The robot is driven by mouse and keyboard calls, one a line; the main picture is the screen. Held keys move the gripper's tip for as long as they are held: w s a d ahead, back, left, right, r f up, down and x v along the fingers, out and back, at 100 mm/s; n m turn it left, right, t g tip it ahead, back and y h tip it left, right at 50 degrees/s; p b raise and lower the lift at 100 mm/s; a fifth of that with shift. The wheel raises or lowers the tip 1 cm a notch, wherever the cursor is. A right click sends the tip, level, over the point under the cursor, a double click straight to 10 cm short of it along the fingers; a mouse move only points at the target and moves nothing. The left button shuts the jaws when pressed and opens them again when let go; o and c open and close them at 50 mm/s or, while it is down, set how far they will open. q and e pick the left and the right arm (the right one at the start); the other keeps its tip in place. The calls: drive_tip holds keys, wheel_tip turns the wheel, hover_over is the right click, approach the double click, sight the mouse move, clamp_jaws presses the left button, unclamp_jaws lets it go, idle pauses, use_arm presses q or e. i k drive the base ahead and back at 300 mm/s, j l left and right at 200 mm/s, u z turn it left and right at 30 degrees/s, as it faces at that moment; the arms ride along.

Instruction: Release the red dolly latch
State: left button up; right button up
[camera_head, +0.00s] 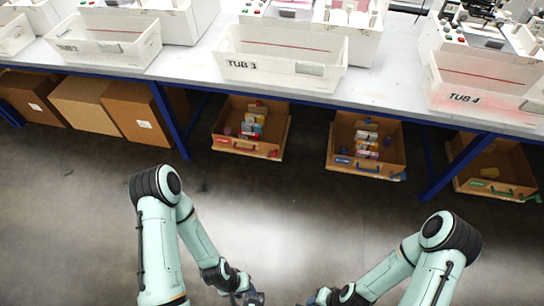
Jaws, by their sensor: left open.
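A brown crate (222,117) sits low on a dolly under the table, left of centre. Its front has a red handle, and a small red part (273,154) shows at its lower right front corner; it looks like the red latch, but is too small to tell its position. My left gripper (249,298) is at the bottom edge, partly cut off, open and well short of the crate. My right gripper (318,299) is also at the bottom edge; its fingers are not clear.
Similar crates with a blue handle (369,169) and a green handle (501,190) stand farther right. Brown boxes (134,112) stand at left. The white table (192,65) with blue legs (170,122) carries white tubs. Grey floor (270,205) between me and the crates is clear.

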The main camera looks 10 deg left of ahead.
sight(274, 154)
drive_tip(key=i+j+u, duration=0.1)
drive_tip(key=i+u, duration=0.25)
drive_tip(key=i, duration=0.2)
drive_tip(key=i+u, duration=0.3)
drive_tip(key=i, duration=0.25)
drive_tip(key=i+l+u, duration=0.15)
drive_tip(key=i+u, duration=0.2)
drive_tip(key=i, duration=0.15)
